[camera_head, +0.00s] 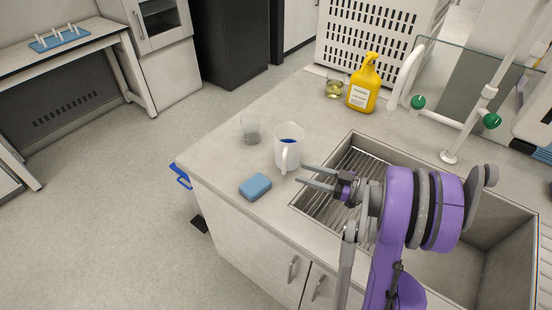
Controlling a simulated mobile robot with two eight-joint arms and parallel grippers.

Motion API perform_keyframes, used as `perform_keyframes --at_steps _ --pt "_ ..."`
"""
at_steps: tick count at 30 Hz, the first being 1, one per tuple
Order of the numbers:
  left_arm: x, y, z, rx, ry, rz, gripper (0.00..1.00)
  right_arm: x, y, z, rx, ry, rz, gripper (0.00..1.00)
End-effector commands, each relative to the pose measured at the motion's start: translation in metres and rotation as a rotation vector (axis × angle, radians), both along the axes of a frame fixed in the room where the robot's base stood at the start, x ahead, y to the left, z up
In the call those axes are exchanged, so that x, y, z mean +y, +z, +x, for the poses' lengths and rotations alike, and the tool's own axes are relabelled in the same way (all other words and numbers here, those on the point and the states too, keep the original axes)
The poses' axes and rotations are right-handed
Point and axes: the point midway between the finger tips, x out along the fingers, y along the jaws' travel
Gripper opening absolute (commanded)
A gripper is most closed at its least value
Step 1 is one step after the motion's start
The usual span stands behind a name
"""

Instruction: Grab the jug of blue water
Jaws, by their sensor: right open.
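The white jug (290,153) stands upright on the grey counter, left of the sink. Blue liquid shows inside its mouth, and its handle faces the front. My right gripper (300,174) is open, with its two grey fingers pointing left. The fingertips are close to the jug's lower right side and handle. I cannot tell whether they touch it. My left gripper is not in view.
A blue sponge (255,187) lies in front of the jug, and a clear glass beaker (250,129) stands to its left. A yellow spray bottle (363,86) and a beaker of yellowish liquid (334,89) stand at the back. The sink (480,270) lies under my right arm.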

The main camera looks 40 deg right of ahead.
Motion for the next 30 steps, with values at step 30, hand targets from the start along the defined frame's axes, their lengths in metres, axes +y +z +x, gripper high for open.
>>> perform_keyframes --at_steps 30 --pt "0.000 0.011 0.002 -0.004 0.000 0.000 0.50 0.052 0.001 0.094 0.002 0.000 0.001 0.51"
